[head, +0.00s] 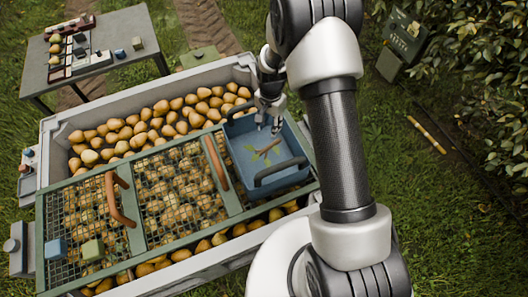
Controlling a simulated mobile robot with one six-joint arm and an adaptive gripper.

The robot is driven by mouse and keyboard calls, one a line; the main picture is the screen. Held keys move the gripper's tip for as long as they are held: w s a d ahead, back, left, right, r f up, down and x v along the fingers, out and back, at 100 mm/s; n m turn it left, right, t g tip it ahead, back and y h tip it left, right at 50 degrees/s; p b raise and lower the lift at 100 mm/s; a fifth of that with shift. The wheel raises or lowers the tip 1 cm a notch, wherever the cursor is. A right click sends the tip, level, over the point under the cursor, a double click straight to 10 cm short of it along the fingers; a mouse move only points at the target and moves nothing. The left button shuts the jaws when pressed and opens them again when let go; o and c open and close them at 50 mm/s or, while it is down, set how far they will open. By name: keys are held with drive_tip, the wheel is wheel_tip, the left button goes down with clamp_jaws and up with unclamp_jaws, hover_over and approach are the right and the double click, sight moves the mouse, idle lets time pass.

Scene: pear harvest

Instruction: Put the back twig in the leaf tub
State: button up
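A blue tub (238,133) with dark handles stands at the right end of the crate, on top of it. A brown twig (268,146) lies on the tub's floor, with small green leaves (256,155) beside it. My gripper (269,127) is over the tub's back part, pointing down, behind the twig in the picture. Its fingertips look apart, with nothing seen between them. I see no other twig clearly; leaves show on the mesh over the pears (172,185).
The large grey crate (48,150) is full of pears, partly covered by green-framed mesh lids with brown handles (118,200). A grey table (130,25) with small items stands at the back left. A green box (403,40) and bushes are at the right.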

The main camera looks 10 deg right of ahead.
drive_tip(key=shift+o, duration=1.1)
wheel_tip(320, 180, up, 12)
